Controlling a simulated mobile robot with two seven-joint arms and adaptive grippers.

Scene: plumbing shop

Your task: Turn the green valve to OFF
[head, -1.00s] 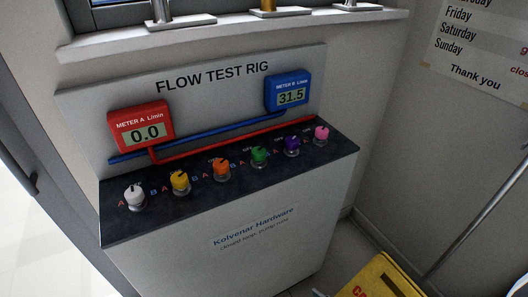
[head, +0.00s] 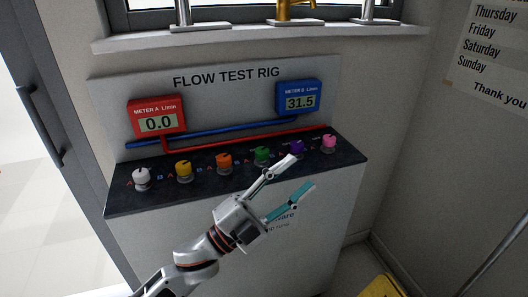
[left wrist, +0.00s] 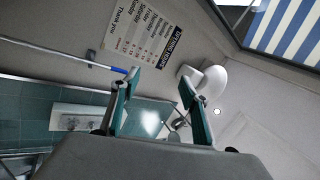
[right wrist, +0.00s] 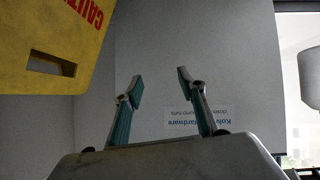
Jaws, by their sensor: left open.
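The green valve (head: 262,154) is a round knob on the dark top of the flow test rig, between the orange valve (head: 224,161) and the purple valve (head: 297,147). Its label is too small to read. My left gripper (head: 302,174) is open and empty in front of the rig's top, just below and right of the green valve, apart from it. In the left wrist view its fingers (left wrist: 160,100) are spread with nothing between them. My right gripper (right wrist: 155,88) shows only in its wrist view, open and empty, facing the rig's white front.
A white valve (head: 142,177), a yellow valve (head: 184,170) and a pink valve (head: 329,142) share the row. Red meter A (head: 156,117) reads 0.0; blue meter B (head: 298,97) reads 31.5. A yellow caution sign (head: 382,288) stands on the floor at the lower right.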

